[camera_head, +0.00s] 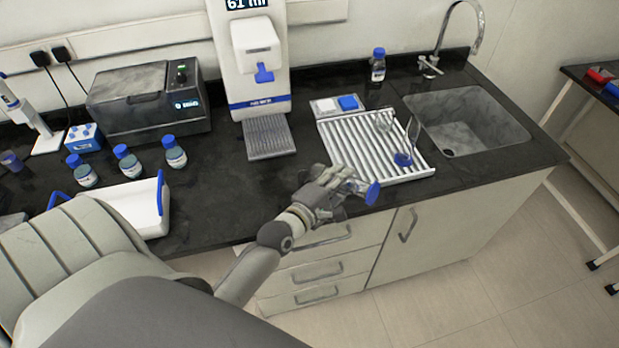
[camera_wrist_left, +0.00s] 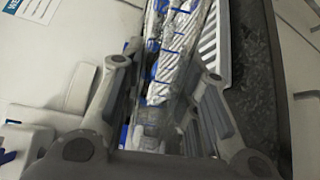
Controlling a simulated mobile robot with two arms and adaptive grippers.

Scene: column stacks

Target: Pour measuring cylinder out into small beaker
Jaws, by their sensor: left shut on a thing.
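My left gripper (camera_head: 338,187) is shut on a clear measuring cylinder (camera_head: 355,187) at the counter's front edge. The cylinder lies tilted far over, its blue foot (camera_head: 372,194) pointing right. In the left wrist view the clear cylinder (camera_wrist_left: 178,45) with blue marks runs between the fingers (camera_wrist_left: 165,85). Any liquid in it cannot be made out. A small clear glass vessel (camera_head: 383,122), perhaps the small beaker, stands on the white ribbed rack (camera_head: 340,150). Another clear tall vessel with a blue base (camera_head: 403,159) stands on the rack to its right. My right gripper is not in view.
A sink (camera_head: 460,125) with a tap is right of the rack. A blue-capped bottle (camera_head: 378,68) stands behind it. A white dispensing machine (camera_head: 250,60) stands at the back, several blue-capped bottles (camera_head: 127,162) and a white tray (camera_head: 140,205) at the left.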

